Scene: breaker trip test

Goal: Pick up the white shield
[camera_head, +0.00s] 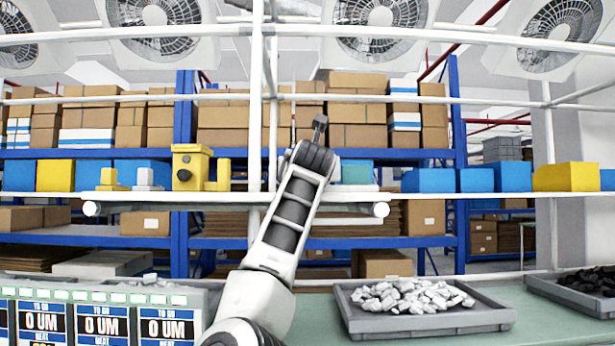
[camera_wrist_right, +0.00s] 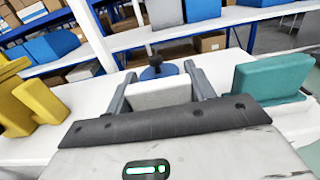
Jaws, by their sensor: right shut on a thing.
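The white shield (camera_wrist_right: 160,96) is a pale block between the two grey fingers of my right gripper (camera_wrist_right: 159,76) in the right wrist view. The fingers are shut on its sides. Its lower part is hidden by the dark gripper body, and I cannot tell if it is clear of the shelf. In the head view my right arm reaches up to the shelf and hides the gripper and the held piece. My left gripper is not in view.
The white shelf (camera_head: 225,197) carries a yellow block (camera_head: 190,167) left of my arm and a teal block (camera_wrist_right: 272,78) right of my gripper. A round blue base with a dark knob (camera_wrist_right: 157,66) stands just beyond the fingers. A tray (camera_head: 497,316) of pale pieces lies below.

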